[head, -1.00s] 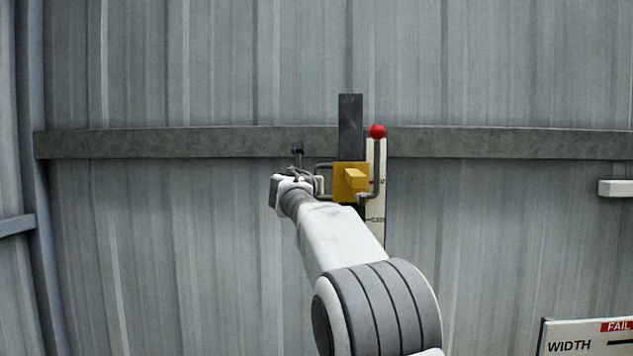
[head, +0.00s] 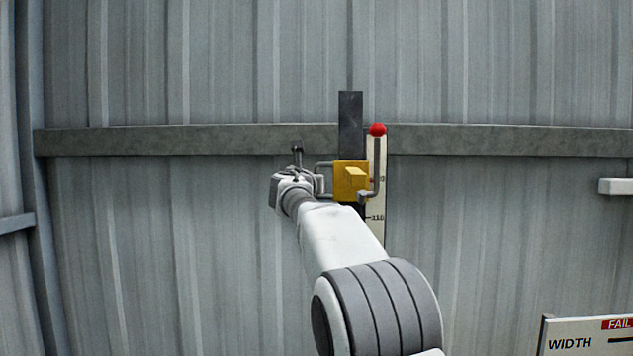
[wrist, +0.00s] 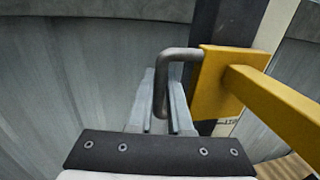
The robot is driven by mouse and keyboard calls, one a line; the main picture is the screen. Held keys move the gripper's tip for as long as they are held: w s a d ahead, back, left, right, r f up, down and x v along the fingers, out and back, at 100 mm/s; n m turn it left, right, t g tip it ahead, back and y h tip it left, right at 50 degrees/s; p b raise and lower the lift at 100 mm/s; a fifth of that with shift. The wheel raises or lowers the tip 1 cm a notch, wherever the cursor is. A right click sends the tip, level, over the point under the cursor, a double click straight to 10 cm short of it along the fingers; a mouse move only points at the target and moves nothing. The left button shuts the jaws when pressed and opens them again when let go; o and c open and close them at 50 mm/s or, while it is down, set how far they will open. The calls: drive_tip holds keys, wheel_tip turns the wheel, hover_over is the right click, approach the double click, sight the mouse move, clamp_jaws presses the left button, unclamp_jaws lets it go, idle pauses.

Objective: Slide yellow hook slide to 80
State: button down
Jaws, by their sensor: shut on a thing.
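The yellow hook slide (head: 343,181) sits on a dark upright rail (head: 350,120) on the wall. It carries a grey wire handle (head: 323,164) on its left and a grey hook with a red ball tip (head: 377,130) on its right. A pale scale (head: 376,230) stands beside the rail; its marks are mostly too small or covered to read. My gripper (wrist: 163,112) is shut on the grey handle, left of the yellow block. The yellow block with its protruding bar (wrist: 272,98) fills the right of the wrist view. In the head view my wrist partly hides the fingers.
A horizontal grey beam (head: 180,141) crosses the corrugated wall behind the rail. A white bracket (head: 615,187) juts out at the right. A sign reading WIDTH and FAIL (head: 590,341) stands at the lower right. The wall left of the rail is mostly clear.

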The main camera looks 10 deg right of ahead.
wheel_tip(320, 180, down, 40)
drive_tip(key=b, duration=3.3)
drive_tip(key=shift+f, duration=0.2)
drive_tip(key=c, duration=1)
unclamp_jaws()
drive_tip(key=shift+o, duration=0.8)
drive_tip(key=shift+r, duration=0.15)
drive_tip(key=b+v, duration=0.1)
drive_tip(key=v, duration=1.6)
drive_tip(key=shift+s, duration=0.2)
